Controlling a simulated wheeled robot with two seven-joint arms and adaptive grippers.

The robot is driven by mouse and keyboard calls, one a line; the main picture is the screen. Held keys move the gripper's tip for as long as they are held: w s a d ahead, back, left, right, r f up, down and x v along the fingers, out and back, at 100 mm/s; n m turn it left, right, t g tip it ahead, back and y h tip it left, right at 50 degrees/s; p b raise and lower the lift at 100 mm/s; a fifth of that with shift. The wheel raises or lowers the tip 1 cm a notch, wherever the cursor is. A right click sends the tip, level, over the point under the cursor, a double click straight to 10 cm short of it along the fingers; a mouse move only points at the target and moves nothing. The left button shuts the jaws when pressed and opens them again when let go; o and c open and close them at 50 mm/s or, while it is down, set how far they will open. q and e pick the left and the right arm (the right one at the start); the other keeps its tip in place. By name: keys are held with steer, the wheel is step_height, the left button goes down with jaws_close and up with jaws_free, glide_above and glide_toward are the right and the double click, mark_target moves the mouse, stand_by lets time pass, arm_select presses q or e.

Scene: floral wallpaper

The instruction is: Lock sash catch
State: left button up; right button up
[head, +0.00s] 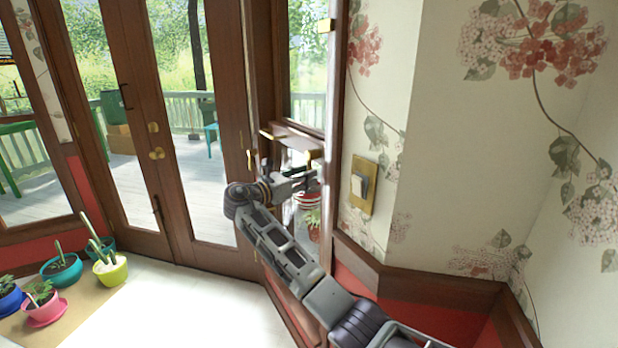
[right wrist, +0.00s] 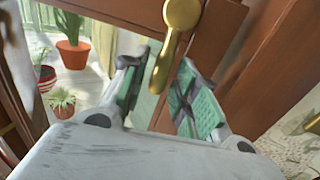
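The brass sash catch (right wrist: 169,50) shows large in the right wrist view, with a round pivot at the top and a lever hanging down from it. It is mounted on the brown window sash (right wrist: 115,12). My right gripper (right wrist: 158,72) is open, with one finger on each side of the lever's lower end in the picture. I cannot tell whether either finger touches it. In the head view my right gripper (head: 303,180) is at the narrow window, just below its sash rail (head: 298,136). The catch is hard to make out there. My left gripper is not in view.
Glass double doors (head: 155,153) stand left of the window. A brass switch plate (head: 371,196) is on the floral wall to the right. Several potted plants, one in a yellow pot (head: 111,271), stand at the lower left. Pale floor (head: 190,310) lies clear in front of the doors.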

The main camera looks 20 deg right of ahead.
steer(key=shift+x, duration=0.95)
jaws_close()
